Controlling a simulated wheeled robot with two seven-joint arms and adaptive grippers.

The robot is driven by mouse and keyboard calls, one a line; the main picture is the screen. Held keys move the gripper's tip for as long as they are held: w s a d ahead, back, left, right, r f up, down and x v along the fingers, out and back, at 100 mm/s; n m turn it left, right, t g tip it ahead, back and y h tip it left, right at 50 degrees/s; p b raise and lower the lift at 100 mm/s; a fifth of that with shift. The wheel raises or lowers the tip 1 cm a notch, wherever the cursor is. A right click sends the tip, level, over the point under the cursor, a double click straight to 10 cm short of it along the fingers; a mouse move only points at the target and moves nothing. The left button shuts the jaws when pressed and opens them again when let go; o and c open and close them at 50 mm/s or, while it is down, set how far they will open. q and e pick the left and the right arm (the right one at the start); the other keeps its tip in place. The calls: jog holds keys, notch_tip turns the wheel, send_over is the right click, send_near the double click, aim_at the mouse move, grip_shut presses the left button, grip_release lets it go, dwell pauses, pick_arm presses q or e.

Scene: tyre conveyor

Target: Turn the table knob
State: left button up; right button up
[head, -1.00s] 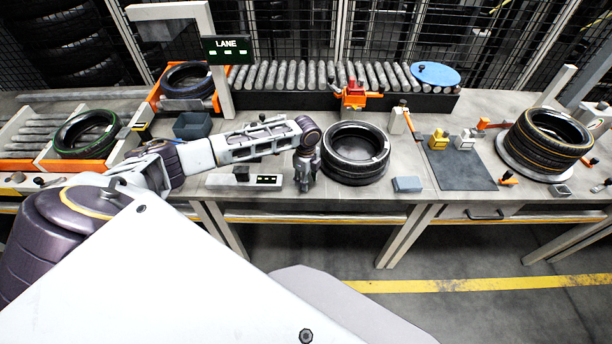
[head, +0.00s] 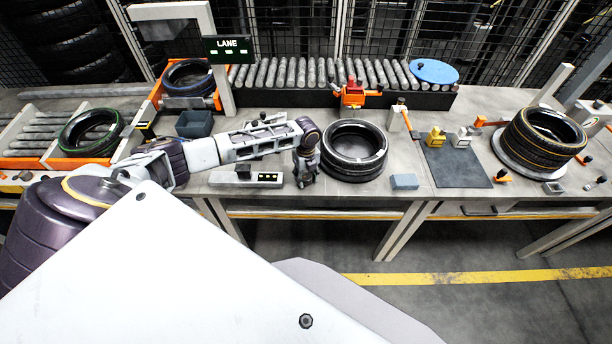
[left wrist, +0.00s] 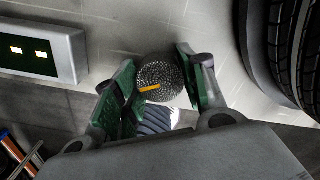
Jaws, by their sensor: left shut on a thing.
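The table knob (left wrist: 160,76) is a round, dark, knurled knob with a yellow-orange pointer mark, seen in the left wrist view. My left gripper (left wrist: 158,88) has its green-padded fingers on either side of the knob and is shut on it. In the head view my left gripper (head: 306,172) points down at the front of the table, just left of a black tyre (head: 354,172); the knob is hidden there behind the gripper. My right gripper is not in view.
A pale box with lit indicators (head: 246,179) lies left of the gripper; it also shows in the left wrist view (left wrist: 40,50). A grey-blue block (head: 405,181) lies right of the tyre. A stack of tyres (head: 541,140) stands at the right.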

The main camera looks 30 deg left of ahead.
aim_at(306, 176)
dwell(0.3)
pick_arm(q)
jog(key=o, duration=1)
jog(key=shift+r, duration=6)
